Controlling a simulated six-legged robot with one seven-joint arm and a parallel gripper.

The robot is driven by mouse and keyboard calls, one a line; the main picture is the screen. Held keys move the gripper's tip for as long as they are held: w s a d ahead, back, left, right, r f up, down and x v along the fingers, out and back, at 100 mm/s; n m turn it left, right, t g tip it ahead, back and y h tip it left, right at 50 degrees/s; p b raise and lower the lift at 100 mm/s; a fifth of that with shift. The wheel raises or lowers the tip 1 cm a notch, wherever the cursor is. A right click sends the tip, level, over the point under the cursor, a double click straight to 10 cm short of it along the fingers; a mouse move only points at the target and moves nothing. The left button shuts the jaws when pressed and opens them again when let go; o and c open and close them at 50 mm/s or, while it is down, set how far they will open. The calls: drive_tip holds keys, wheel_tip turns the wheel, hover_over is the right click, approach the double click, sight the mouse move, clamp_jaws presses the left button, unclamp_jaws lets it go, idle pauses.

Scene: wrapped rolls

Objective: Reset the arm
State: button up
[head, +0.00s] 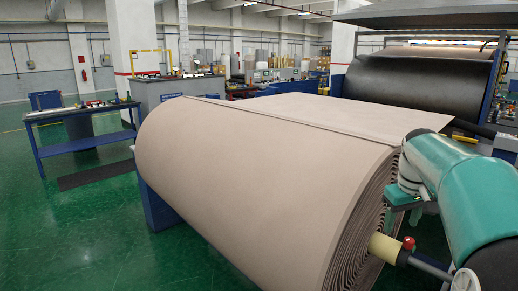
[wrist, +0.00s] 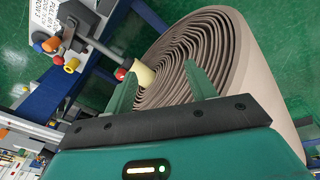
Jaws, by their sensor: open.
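My arm (head: 450,175) comes in from the right of the head view, teal with white joints, in front of the end of a large beige wrapped roll (head: 250,165). In the wrist view my gripper (wrist: 160,70) has its two green fingers apart, with nothing held between them. The fingers point toward the spiral end face of the roll (wrist: 255,75). A cream core stub (wrist: 144,74) with a red knob shows between and beyond the fingers. I cannot tell whether the fingers touch the roll.
A blue workbench (head: 80,145) stands at the left, with a dark mat (head: 95,175) on the green floor. A black roller machine (head: 420,80) stands behind at right. The roll's shaft (head: 425,265) juts out below my arm. Open floor lies at left.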

drive_tip(key=s+a+f+t, duration=0.2)
drive_tip(key=s+a+f, duration=0.1)
drive_tip(key=s+a, duration=0.7)
drive_tip(key=s+a+f+t+y, duration=0.1)
drive_tip(key=s+a+f+t, duration=0.1)
drive_tip(key=s+a, duration=0.9)
drive_tip(key=a+f, duration=0.1)
drive_tip(key=a, duration=0.2)
drive_tip(key=shift+m, duration=0.4)
